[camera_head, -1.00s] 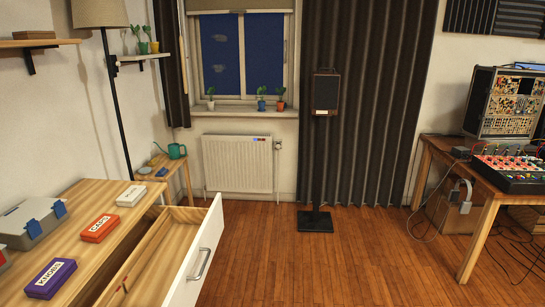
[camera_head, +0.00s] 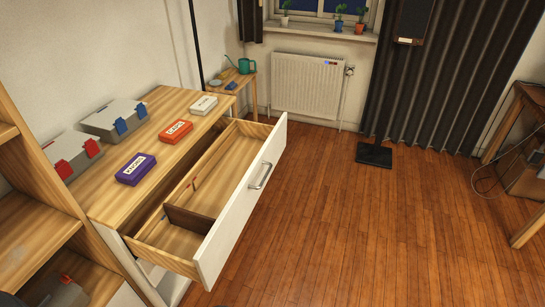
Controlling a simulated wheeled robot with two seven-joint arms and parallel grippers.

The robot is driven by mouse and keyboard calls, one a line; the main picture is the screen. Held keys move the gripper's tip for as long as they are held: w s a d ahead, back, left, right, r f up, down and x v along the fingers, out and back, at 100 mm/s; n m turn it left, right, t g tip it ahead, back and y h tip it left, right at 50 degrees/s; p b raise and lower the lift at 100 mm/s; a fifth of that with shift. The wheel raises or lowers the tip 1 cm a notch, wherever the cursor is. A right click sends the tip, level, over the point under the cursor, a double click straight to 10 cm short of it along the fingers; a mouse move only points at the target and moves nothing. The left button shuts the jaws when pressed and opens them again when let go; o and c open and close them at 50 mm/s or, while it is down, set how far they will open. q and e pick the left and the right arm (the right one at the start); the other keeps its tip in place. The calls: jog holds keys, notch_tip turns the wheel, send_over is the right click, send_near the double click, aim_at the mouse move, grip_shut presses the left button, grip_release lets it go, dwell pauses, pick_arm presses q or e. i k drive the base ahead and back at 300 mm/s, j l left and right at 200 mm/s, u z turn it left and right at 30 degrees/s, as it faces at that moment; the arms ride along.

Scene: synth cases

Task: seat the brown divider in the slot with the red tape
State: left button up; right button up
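The brown divider (camera_head: 188,219) stands across the inside of the open drawer (camera_head: 243,212), toward its near end. A small piece of red tape (camera_head: 194,183) shows on the drawer's left inner side, farther back than the divider and apart from it. A small bluish mark shows at the divider's left end, too small to make out. Whether the divider sits in a slot there I cannot tell. Neither of my grippers is in view.
On the cabinet top (camera_head: 150,125) lie a purple box (camera_head: 136,169), an orange-red box (camera_head: 176,131), a white box (camera_head: 204,105) and grey cases (camera_head: 112,120). A wooden shelf unit (camera_head: 60,185) stands at the near left. The floor (camera_head: 330,220) right of the drawer is clear.

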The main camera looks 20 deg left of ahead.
aim_at(223, 177)
jog(key=u, duration=1.2)
